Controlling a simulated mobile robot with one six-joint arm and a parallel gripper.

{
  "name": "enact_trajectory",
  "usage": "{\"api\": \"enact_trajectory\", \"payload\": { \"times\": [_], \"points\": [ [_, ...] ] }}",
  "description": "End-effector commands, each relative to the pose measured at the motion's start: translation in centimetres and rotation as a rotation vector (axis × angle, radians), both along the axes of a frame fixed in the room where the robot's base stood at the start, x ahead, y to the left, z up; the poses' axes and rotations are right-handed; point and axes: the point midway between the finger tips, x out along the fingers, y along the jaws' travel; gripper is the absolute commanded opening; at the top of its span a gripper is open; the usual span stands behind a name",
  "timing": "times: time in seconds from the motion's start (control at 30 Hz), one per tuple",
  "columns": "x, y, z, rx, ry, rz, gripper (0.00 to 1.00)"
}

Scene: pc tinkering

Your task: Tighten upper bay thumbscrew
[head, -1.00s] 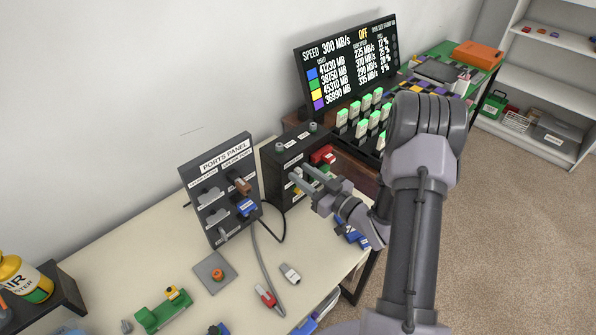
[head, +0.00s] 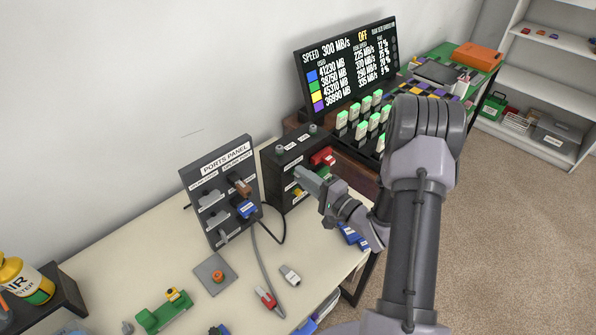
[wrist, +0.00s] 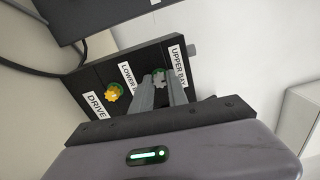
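The dark drive box (head: 286,159) stands on the table beside the ports panel. In the wrist view its face (wrist: 83,82) carries labels, including UPPER BAY and LOWER. The upper bay thumbscrew (wrist: 158,77), grey with a green ring around it, sits between my fingertips. My gripper (wrist: 159,84) has one finger on each side of it, and the gap is about as wide as the screw head. The fingers look shut on it. The head view shows my gripper (head: 300,174) at the box's front; there its fingers hide the screw.
A yellow thumbscrew (wrist: 114,91) is beside the gripped one. The ports panel (head: 219,192) with plugs and cables stands left of the box. A red part (head: 322,157) is at the box's right side. Loose connectors (head: 290,274) lie on the front of the table.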

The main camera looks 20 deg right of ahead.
Motion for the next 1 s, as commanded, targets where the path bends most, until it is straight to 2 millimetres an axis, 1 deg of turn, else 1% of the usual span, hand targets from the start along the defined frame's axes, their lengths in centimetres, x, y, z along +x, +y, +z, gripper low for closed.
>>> {"api": "enact_trajectory", "payload": {
  "times": [0.03,0.07,0.1,0.37,0.47,0.7,0.8,1.0],
  "points": [
    [0.0,0.0,0.0,-0.012,-0.003,0.000,0.29],
    [0.0,0.0,0.0,-0.014,-0.004,0.000,0.35],
    [0.0,0.0,0.0,-0.014,-0.004,0.000,0.35],
    [-0.1,0.0,0.0,-0.016,-0.006,0.000,0.35],
    [-1.3,-0.5,0.0,-0.014,-0.004,-0.002,0.35],
    [-4.9,-1.8,0.1,-0.016,-0.006,-0.002,0.35],
    [-5.6,-2.0,0.0,-0.017,-0.006,-0.001,0.35],
    [-5.7,-2.0,0.0,-0.017,-0.006,0.001,0.35]
  ]
}}
